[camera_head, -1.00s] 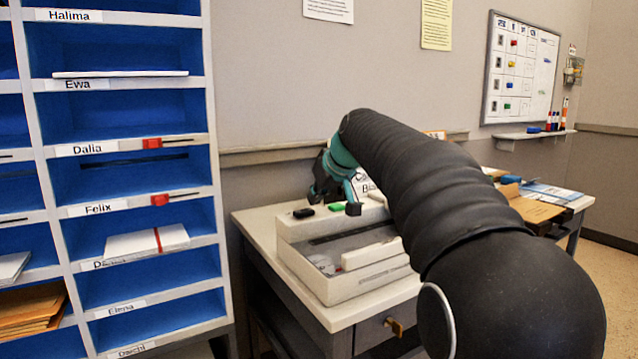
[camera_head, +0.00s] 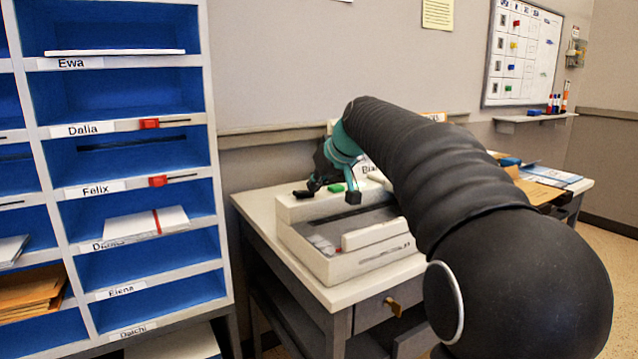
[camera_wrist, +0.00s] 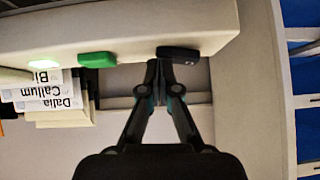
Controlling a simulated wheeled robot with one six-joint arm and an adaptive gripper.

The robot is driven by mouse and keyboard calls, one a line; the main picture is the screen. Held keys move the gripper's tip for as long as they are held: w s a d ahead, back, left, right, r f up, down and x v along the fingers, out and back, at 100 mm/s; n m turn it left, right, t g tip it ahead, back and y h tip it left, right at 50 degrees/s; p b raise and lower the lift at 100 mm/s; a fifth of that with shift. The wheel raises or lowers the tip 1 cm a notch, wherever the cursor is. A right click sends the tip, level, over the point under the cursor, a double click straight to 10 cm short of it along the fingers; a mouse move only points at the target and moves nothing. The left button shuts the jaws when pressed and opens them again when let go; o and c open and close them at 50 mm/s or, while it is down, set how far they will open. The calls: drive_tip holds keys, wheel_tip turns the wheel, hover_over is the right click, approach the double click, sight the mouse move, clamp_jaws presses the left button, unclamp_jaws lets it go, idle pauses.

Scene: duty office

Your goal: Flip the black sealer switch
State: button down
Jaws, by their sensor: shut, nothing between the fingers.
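The sealer is a pale box (camera_head: 372,262) on the table, with a row of switches along its back ledge. The black switch (camera_head: 302,194) is at the left end of the row, beside a green switch (camera_head: 336,188). My gripper (camera_head: 316,184) is shut and empty, close behind and right of the black switch. In the wrist view, the black switch (camera_wrist: 178,54) sits right at my fingertips (camera_wrist: 164,68), with the green switch (camera_wrist: 97,59) to the left. I cannot tell whether the fingertips touch the black switch. A lit pale-green switch (camera_wrist: 43,63) is farther left.
A blue pigeonhole rack (camera_head: 140,270) with name labels stands left of the table (camera_head: 335,302). Labelled cards (camera_wrist: 45,92) stand near the sealer. The wall is close behind. Folders (camera_head: 535,190) lie on the table's right part.

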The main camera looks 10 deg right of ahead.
drive_tip(key=shift+a, duration=0.1)
drive_tip(key=shift+s+a+r, duration=0.25)
drive_tip(key=shift+a+r, duration=0.1)
drive_tip(key=shift+a, duration=0.15)
drive_tip(key=shift+r, duration=0.1)
drive_tip(key=shift+r+p, duration=0.3)
drive_tip(key=shift+p, duration=0.15)
drive_tip(key=r, duration=0.3)
drive_tip(key=shift+w+d+r+p, duration=0.15)
drive_tip(key=shift+d+r+p, duration=0.1)
drive_tip(key=shift+d+p, duration=0.15)
drive_tip(key=d+v, duration=0.1)
drive_tip(key=v, duration=0.8)
drive_tip(key=shift+d+r, duration=0.1)
